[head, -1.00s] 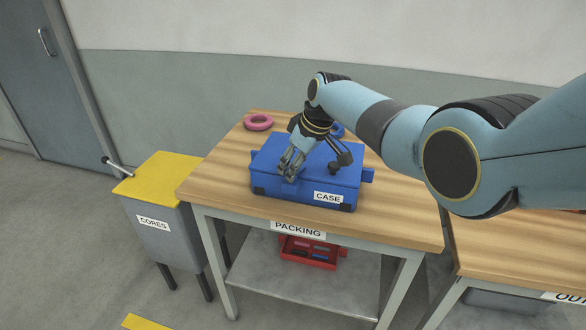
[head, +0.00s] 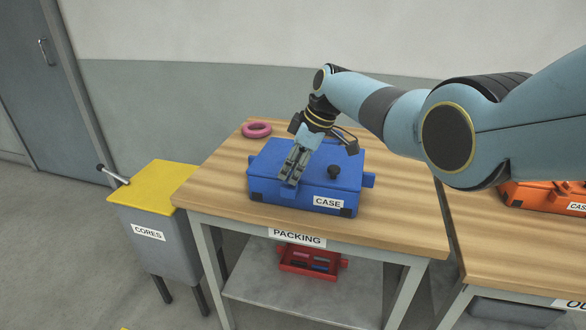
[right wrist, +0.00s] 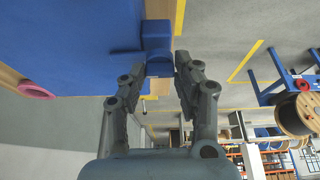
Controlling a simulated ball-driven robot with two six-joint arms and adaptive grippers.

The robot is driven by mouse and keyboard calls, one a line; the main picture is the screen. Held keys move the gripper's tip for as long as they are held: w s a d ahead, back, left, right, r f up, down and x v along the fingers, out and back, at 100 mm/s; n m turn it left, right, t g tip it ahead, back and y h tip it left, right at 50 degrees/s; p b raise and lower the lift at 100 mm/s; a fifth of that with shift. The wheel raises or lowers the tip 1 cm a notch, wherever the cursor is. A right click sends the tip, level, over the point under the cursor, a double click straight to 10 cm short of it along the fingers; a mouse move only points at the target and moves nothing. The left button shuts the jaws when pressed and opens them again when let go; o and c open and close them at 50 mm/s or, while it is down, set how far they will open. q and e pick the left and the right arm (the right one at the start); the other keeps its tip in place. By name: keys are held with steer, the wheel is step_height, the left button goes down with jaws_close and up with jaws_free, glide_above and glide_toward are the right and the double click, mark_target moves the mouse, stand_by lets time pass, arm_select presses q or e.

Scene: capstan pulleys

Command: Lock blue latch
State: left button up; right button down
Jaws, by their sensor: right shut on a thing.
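The blue case (head: 262,165), labelled CASE, sits with its lid down on the packing table. Its blue latch (head: 288,191) is at the middle of the front edge, partly covered by my right gripper (head: 291,180). In the right wrist view the latch (right wrist: 157,47) shows as a blue block on the case edge, between the fingertips of the gripper (right wrist: 160,68). My right gripper is shut on the latch, reaching down over the lid. Whether the latch is fully down is hard to tell. My left gripper is not in view.
A pink ring (head: 257,130) lies behind the case on the packing table (head: 215,180). A red tray (head: 310,260) sits on the shelf below. A grey bin (head: 160,235) with a yellow lid stands left. An orange case (head: 540,196) is on the right table.

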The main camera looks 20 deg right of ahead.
steer(key=c, duration=1)
jaws_free()
steer(key=shift+o, duration=0.2)
steer(key=shift+r, duration=0.1)
steer(key=v, duration=1.1)
steer(key=shift+d+r, duration=0.25)
steer(key=shift+r, duration=0.1)
steer(key=shift+s, duration=0.15)
